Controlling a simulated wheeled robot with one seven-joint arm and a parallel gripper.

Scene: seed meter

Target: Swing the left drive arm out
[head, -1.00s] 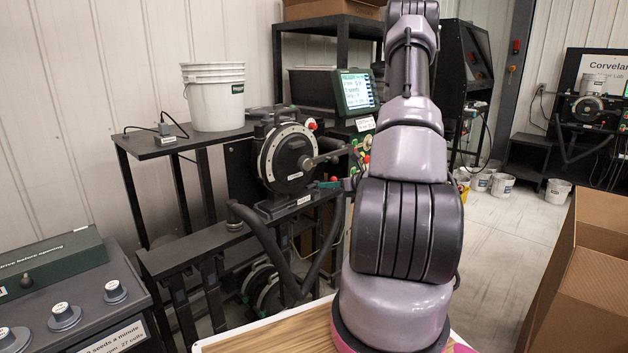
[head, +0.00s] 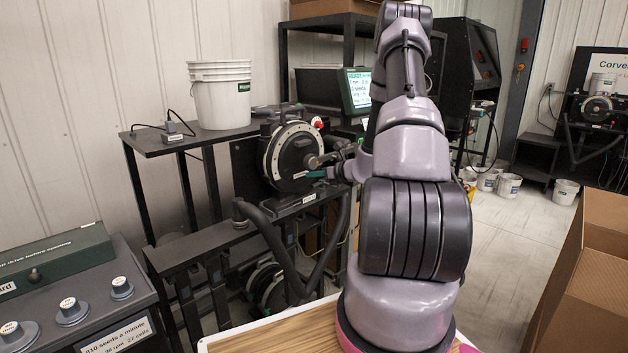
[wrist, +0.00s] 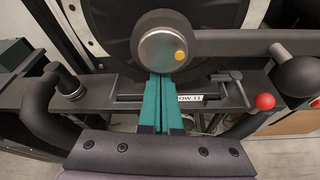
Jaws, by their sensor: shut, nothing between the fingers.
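The seed meter's round housing (head: 292,157) with its pale dial ring stands on the bench at left centre. In the wrist view a metal hub (wrist: 165,48) with an orange dot fronts the dark disc. A dark drive arm (wrist: 235,43) runs level from the hub to the right, near a black ball knob (wrist: 300,77). My gripper (wrist: 163,80) has teal fingers, shut and empty, with tips just below the hub. I cannot tell whether they touch it. In the head view my gripper (head: 316,174) is small and partly hidden beside the housing.
Dark curved hoses (head: 268,235) hang in front. A white bucket (head: 221,95) stands on the shelf behind left. Open cardboard boxes (head: 590,265) stand at the right.

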